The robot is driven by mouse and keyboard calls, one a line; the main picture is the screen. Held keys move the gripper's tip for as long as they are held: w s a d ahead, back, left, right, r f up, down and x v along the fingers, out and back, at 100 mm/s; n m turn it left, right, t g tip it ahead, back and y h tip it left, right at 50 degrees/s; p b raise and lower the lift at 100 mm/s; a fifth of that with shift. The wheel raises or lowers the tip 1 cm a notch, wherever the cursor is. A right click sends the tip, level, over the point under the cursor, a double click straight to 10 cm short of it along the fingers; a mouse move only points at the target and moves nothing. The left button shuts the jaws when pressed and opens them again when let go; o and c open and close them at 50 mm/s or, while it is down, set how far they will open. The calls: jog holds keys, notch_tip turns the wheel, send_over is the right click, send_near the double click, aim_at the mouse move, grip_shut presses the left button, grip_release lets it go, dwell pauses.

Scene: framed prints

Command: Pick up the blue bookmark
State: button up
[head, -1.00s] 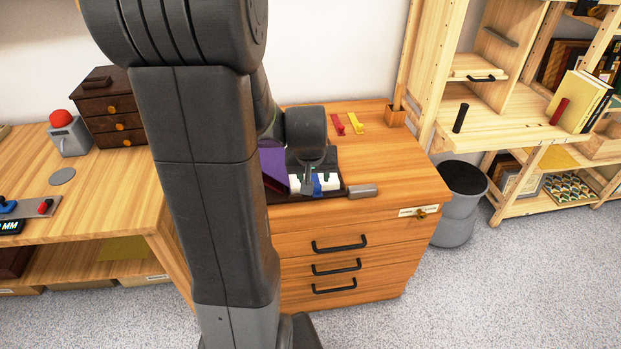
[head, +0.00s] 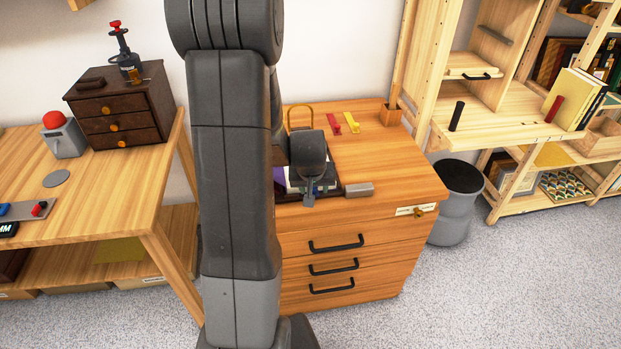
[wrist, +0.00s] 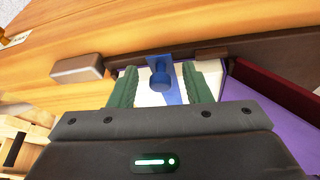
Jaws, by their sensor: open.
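The blue bookmark (wrist: 160,62) shows in the wrist view as a blue strip with a darker rounded end, over white pages. My gripper (wrist: 160,76) is open, with one green finger on each side of the bookmark. I cannot tell whether either finger touches it. In the head view my gripper (head: 310,198) is low over the front of the drawer cabinet top, and my arm and wrist hide most of the bookmark's surroundings. A purple book (wrist: 268,128) with a dark red edge lies to the right in the wrist view.
A dark tray edge (wrist: 212,53) runs just beyond the bookmark. A grey block (head: 359,189) is close by on the cabinet top (head: 385,165). Red (head: 334,123) and yellow (head: 351,122) pieces lie farther back. The right of the cabinet top is clear.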

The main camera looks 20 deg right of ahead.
grip_shut()
dwell(0.3)
